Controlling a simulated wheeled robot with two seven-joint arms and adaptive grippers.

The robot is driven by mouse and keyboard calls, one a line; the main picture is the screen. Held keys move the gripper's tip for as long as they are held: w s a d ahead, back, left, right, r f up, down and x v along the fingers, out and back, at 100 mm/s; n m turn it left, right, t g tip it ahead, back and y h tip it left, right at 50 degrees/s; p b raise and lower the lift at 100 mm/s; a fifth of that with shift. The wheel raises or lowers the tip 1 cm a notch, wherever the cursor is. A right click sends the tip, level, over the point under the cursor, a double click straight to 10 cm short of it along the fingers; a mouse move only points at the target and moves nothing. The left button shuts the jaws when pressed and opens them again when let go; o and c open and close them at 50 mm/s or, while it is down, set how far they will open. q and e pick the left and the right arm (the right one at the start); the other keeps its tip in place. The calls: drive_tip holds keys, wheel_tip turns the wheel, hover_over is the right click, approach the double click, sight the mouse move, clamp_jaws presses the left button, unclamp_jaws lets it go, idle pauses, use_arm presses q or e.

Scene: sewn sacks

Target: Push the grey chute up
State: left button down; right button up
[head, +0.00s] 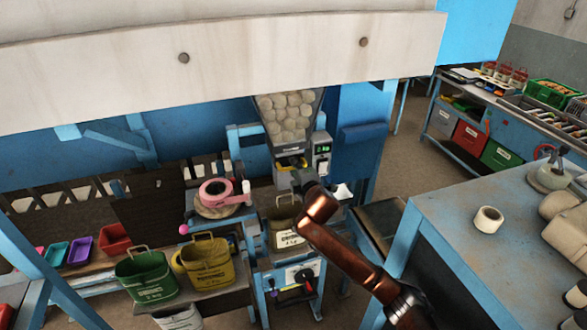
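A hopper (287,115) full of pale round pieces stands at the centre, with a grey housing (289,149) and a yellow part (291,163) under it. A grey chute-like piece (283,181) shows below that, partly covered by my gripper. My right gripper (298,181) is at the end of the copper-coloured arm, right at this grey piece. It is small and dark here, so I cannot tell whether it touches the piece or how its fingers stand. A labelled olive sack (284,222) is below the chute. My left gripper is not in view.
A green sack (146,276) and a yellow sack (207,263) stand on the bench at left. A pink tape roll (215,192) sits behind them. A grey-topped table (450,220) with a white roll (488,219) is at right. A pale beam (220,60) crosses the top.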

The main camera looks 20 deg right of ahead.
drive_tip(key=shift+o, duration=1.4)
drive_tip(key=shift+s, duration=0.25)
drive_tip(key=v, duration=1.1)
drive_tip(key=shift+s, duration=0.3)
